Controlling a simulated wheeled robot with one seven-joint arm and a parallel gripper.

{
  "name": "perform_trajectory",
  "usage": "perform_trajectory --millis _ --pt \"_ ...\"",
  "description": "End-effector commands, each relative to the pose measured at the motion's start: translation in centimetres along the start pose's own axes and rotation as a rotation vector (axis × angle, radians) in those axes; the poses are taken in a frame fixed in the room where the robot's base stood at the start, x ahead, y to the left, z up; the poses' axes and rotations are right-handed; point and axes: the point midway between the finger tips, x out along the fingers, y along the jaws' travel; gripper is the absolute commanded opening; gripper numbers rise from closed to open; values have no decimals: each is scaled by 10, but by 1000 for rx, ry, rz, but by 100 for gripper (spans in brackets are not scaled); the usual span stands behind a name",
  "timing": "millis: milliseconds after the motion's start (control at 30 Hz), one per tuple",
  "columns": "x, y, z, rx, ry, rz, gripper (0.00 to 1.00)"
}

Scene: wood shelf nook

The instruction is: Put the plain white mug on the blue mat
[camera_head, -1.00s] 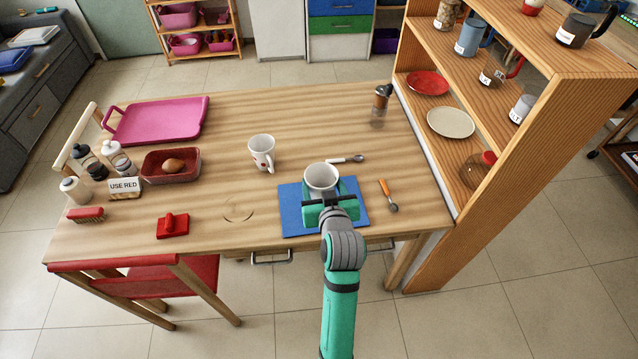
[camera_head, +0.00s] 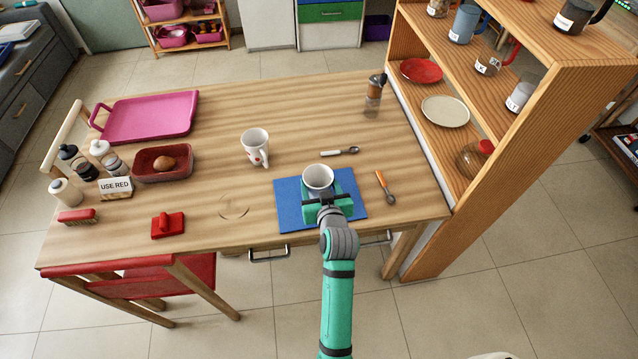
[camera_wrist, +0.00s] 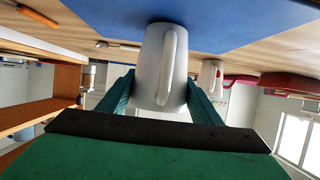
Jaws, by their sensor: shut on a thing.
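The plain white mug (camera_head: 318,177) is held upright in my gripper (camera_head: 320,195), over the blue mat (camera_head: 290,212). In the wrist view, which is upside down, the mug (camera_wrist: 160,68) sits between the two green fingers (camera_wrist: 160,100). Its handle faces the wrist camera. Its base is at or very near the blue mat (camera_wrist: 235,20); I cannot tell whether it touches. The part of the mat behind my gripper is hidden in the head view.
Another white mug (camera_head: 255,146) with a red mark stands behind and left of the mat. A white-handled spoon (camera_head: 340,151) lies behind it, and an orange-handled spoon (camera_head: 385,188) lies to its right. A wooden shelf (camera_head: 470,150) stands at the right.

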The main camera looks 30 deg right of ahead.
Motion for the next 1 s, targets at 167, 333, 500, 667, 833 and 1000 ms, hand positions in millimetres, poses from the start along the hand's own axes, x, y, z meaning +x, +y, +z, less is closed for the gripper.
perform_trajectory --millis 167,333,500,667,833,1000 --pt "1 0 1 0 2 -1 24" --pt "1 0 2 0 0 -1 77" --pt "1 0 2 0 0 -1 77" --pt "-1 0 -1 0 1 0 77" --pt "-23 0 0 0 0 0 77" --pt "-58 0 0 0 -1 0 77"
